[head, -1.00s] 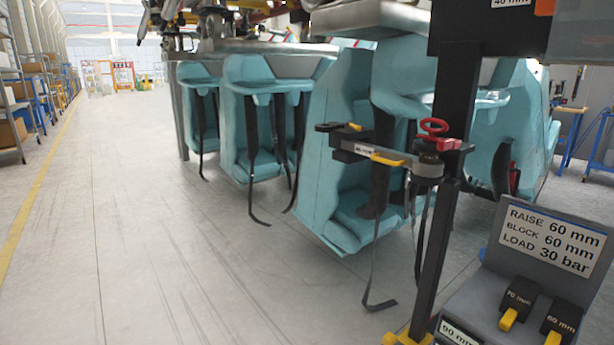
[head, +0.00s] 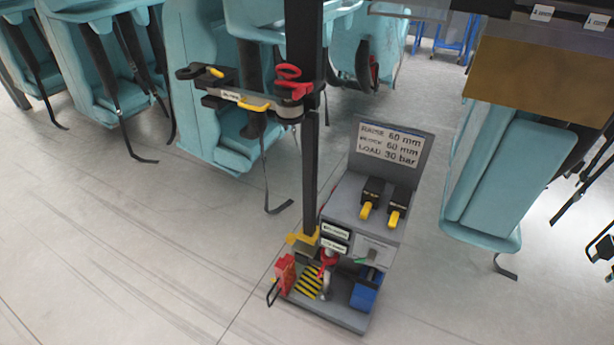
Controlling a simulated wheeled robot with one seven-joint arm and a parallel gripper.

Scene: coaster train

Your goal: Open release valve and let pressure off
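No part is labelled legibly as the release valve. A grey station (head: 343,205) stands on the floor in the middle, carrying a sign (head: 388,147) that reads raise 60 mm, block 60 mm, load 30 bar. Low on it are a red-topped fitting (head: 327,262) on a silver stem, a small green lever (head: 366,259) on a pale panel, a red block with a black handle (head: 284,274), and a blue box (head: 365,290). A red looped handle (head: 291,80) sits on a bracket arm (head: 247,101) higher up the black post. My gripper is not in view.
Two black blocks with yellow handles (head: 384,205) rest on the station's sloping shelf. The black post (head: 310,130) rises beside it. Teal coaster seats (head: 200,100) with hanging straps line the back, and another (head: 505,185) hangs at right. Floor (head: 130,240) in front left is clear.

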